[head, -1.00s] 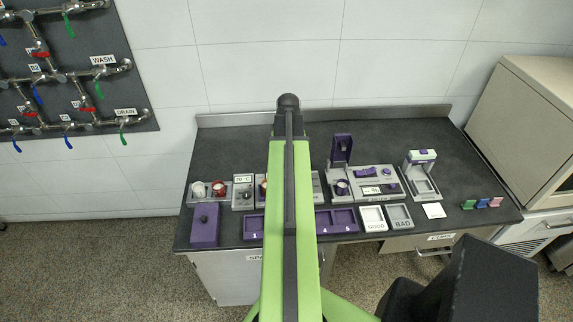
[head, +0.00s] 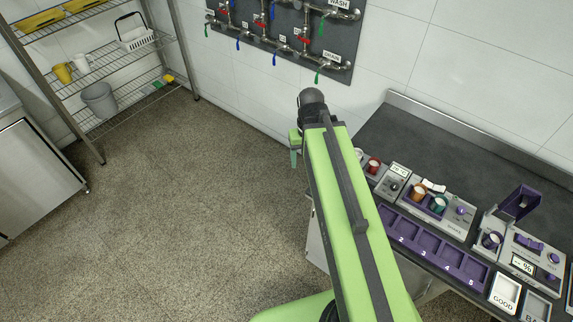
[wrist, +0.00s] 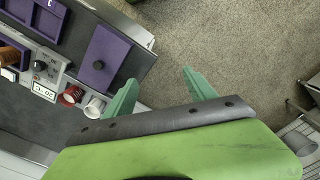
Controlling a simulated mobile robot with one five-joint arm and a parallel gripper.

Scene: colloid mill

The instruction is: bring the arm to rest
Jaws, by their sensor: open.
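My arm (head: 350,220) stretches forward in the head view, green with a dark strip along its top. My gripper (wrist: 160,77) is open and empty in the wrist view, with its two pale green fingers apart. Floor shows between the fingers, and the left finger overlaps the counter's end in the picture. In the head view only a small green part of the gripper (head: 296,150) shows past the arm's far end, left of the counter.
The dark counter (head: 400,135) stands right, bearing a purple numbered tray (head: 430,247), a red cup (head: 374,166) and several devices. A purple lidded box (wrist: 103,58) lies near its end. A wire shelf (head: 110,70) stands back left. The floor (head: 200,200) between is clear.

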